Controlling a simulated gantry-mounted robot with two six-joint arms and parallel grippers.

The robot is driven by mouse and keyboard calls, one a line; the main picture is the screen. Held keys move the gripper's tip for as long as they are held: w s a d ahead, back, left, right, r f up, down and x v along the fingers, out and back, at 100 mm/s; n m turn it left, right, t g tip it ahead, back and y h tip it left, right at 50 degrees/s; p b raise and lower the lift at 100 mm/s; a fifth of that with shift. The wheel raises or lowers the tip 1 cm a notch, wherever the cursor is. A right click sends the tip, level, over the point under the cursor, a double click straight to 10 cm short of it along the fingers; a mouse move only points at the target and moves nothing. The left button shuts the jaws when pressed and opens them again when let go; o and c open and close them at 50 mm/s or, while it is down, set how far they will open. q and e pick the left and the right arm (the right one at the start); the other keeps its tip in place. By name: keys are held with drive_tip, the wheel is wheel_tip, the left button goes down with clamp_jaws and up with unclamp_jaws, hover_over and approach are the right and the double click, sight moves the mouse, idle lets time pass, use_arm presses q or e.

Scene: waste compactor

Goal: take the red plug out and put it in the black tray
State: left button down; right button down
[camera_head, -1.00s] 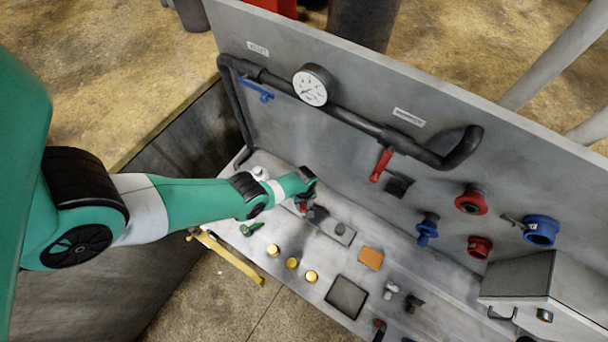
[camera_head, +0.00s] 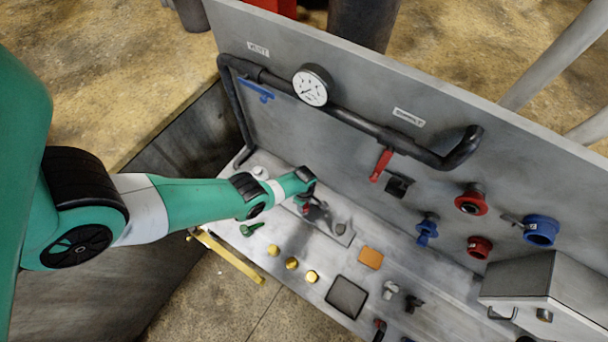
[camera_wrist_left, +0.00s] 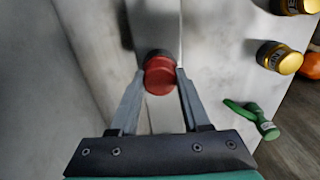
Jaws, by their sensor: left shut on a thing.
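My left gripper (camera_head: 308,208) is over the left part of the metal bench, in front of the grey panel. In the left wrist view its two fingers (camera_wrist_left: 160,82) are shut on a red round-topped piece with a dark far end, which looks like the red plug (camera_wrist_left: 159,76). In the head view only a little red of the plug (camera_head: 305,208) shows. I cannot tell whether its far end is clear of the grey plate (camera_head: 338,231) beside it. The black tray (camera_head: 347,297), square and empty, lies on the bench to the lower right. My right gripper is not in view.
Several yellow knobs (camera_head: 292,263) and a green handle (camera_head: 251,229) stand between the gripper and the bench's front edge. An orange block (camera_head: 370,258) is behind the tray. A red lever (camera_head: 381,165) and red and blue fittings (camera_head: 540,231) stick out of the panel.

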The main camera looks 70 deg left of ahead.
use_arm(q)
drive_tip(key=n, duration=0.3)
drive_tip(key=shift+c, duration=1.4)
unclamp_jaws()
drive_tip(key=shift+c, duration=0.4)
